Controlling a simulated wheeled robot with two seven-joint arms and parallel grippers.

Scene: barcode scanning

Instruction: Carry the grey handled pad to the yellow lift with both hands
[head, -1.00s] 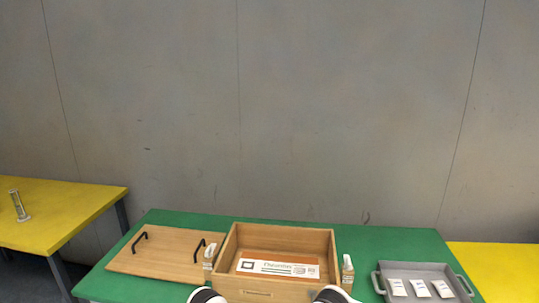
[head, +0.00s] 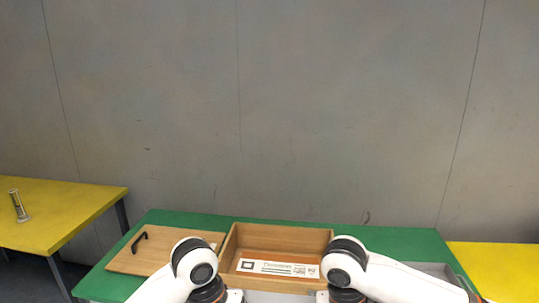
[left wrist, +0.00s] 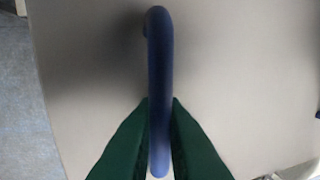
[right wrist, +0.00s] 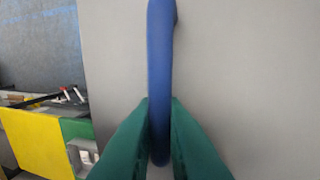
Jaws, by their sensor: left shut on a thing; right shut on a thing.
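The grey pad (left wrist: 240,70) fills most of the left wrist view, and its flat surface (right wrist: 250,70) also fills most of the right wrist view. It has blue handles. My left gripper (left wrist: 160,112) is shut on one blue handle (left wrist: 160,50). My right gripper (right wrist: 159,112) is shut on the other blue handle (right wrist: 160,50). In the head view, a pale grey strip (head: 280,297) at the bottom edge between my arms appears to be part of the pad; my grippers are out of that frame. I cannot identify a yellow lift.
Yellow tables stand at left (head: 60,200) and right (head: 500,265).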

